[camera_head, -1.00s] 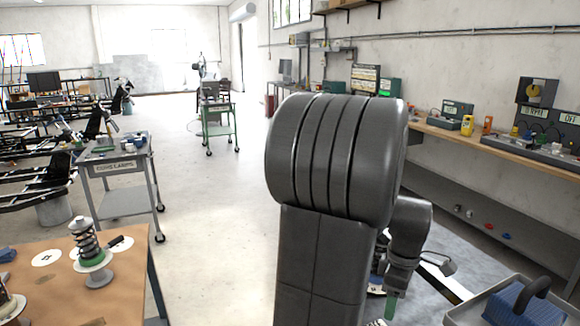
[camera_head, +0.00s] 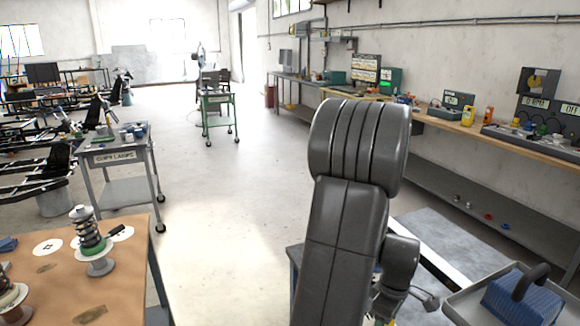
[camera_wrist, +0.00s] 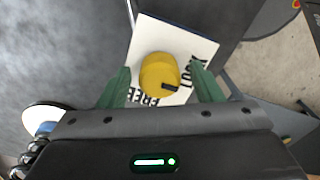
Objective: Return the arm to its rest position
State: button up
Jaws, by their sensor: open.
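My dark grey arm (camera_head: 345,220) stands bent upright right of centre in the head view, its rounded joint at the top. My gripper (camera_wrist: 162,84) shows in the wrist view with two green fingers spread apart. It is open. A yellow round knob (camera_wrist: 158,72) with a black mark shows between the fingers, over a white card (camera_wrist: 190,45) with black lettering. The gap around the knob suggests it is not gripped; its depth below the fingers I cannot tell. The gripper itself is mostly hidden behind the arm in the head view.
A brown-topped table (camera_head: 130,260) with a spring strut (camera_head: 88,235) is at lower left. A grey tray (camera_head: 460,305) with a blue block (camera_head: 520,300) is at lower right. A labelled cart (camera_head: 125,155) stands left. The floor (camera_head: 215,200) between is clear.

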jog(key=m, duration=0.4)
jog(key=shift+p, duration=0.3)
jog(key=m, duration=0.3)
jog(key=shift+m+p, duration=0.35)
jog(key=shift+m, duration=0.05)
jog(key=m+p, duration=0.1)
jog(key=m, duration=0.3)
jog(key=shift+m, duration=0.4)
jog(key=shift+m+p, duration=0.55)
jog(key=shift+m, duration=1.15)
jog(key=shift+r, duration=0.1)
